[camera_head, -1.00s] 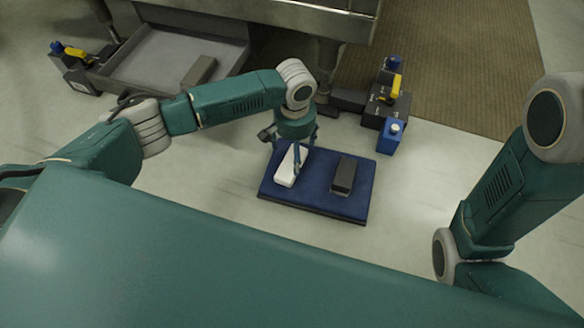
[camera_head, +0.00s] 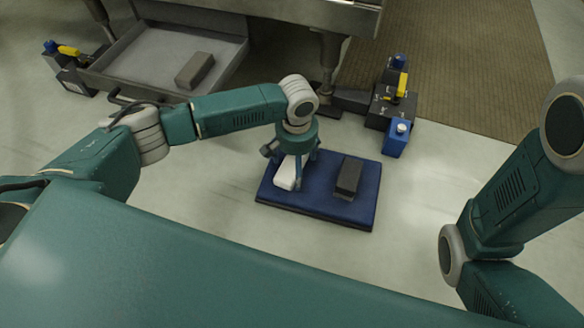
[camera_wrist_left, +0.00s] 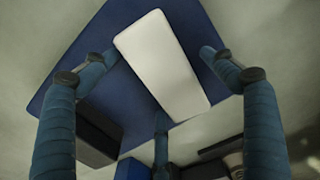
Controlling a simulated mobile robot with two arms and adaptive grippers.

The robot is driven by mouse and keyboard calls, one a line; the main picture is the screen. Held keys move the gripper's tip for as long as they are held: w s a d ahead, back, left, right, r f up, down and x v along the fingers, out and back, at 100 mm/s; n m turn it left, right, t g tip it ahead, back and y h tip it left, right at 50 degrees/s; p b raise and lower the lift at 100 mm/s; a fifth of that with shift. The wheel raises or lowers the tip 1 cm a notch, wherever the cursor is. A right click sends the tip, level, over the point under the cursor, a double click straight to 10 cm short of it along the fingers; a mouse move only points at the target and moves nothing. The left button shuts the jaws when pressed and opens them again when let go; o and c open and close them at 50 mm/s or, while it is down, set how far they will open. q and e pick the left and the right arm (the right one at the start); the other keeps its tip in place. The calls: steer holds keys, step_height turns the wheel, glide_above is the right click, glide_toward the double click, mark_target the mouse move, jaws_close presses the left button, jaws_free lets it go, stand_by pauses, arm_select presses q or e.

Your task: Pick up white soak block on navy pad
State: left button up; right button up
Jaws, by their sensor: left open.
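The white soak block (camera_head: 286,174) lies on the left part of the navy pad (camera_head: 325,206), partly hidden by my left gripper in the head view. In the left wrist view the white block (camera_wrist_left: 163,66) lies flat between the spread fingers, with the navy pad (camera_wrist_left: 75,55) under it. My left gripper (camera_head: 294,172) is open and pointing down over the block; its fingers also show in the left wrist view (camera_wrist_left: 160,85), apart from each other around the block. Whether any finger touches the block I cannot tell. My right gripper is out of view.
A dark grey block (camera_head: 348,177) lies on the right part of the pad. A tray (camera_head: 150,62) with a grey-brown block (camera_head: 195,70) is at the back left. A blue bottle (camera_head: 396,138) stands by a black unit with a yellow handle (camera_head: 402,85). Pale floor right of the pad is clear.

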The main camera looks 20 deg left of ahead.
arm_select(q)
steer(key=c, duration=1.3)
steer(key=shift+o, duration=0.2)
steer(key=shift+r, duration=0.1)
